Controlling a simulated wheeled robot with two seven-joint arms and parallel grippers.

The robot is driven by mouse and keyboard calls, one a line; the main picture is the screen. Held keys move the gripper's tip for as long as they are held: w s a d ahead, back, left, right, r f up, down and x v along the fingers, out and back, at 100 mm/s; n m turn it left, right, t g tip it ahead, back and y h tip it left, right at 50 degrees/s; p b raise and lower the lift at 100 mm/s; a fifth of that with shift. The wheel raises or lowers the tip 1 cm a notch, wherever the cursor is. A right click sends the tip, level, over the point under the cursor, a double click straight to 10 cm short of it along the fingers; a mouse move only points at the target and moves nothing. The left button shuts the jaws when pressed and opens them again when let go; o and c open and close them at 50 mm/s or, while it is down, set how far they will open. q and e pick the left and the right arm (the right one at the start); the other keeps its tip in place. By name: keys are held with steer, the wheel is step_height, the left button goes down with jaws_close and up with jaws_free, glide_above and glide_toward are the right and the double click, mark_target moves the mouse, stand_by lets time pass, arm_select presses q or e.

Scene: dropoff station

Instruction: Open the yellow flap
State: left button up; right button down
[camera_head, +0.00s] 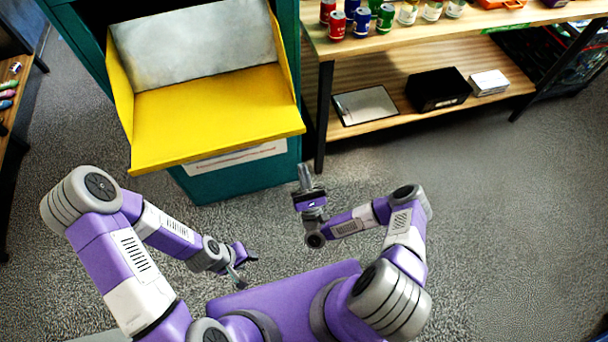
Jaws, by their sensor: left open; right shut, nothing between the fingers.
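The yellow flap (213,115) on the teal dropoff box (237,178) is tipped down and outward, with its flat yellow face and yellow side walls showing. A grey metal panel (195,45) shows behind it inside the opening. My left gripper (243,268) is open and empty, low in front of the box and apart from the flap. My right gripper (305,172) is shut and empty, just right of the flap's front right corner and apparently apart from it.
A wooden shelf unit (440,48) stands right of the box, with several cans on top and a tablet (366,105), a black box (438,89) and a white box (489,82) below. Another shelf is at the far left. The carpet (510,220) at right is clear.

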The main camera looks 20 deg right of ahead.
arm_select(q)
steer(key=shift+r, duration=0.2)
arm_select(e)
steer(key=w+r, duration=0.4)
steer(key=r, duration=0.4)
steer(key=shift+r, duration=0.15)
steer(key=shift+a, duration=0.1)
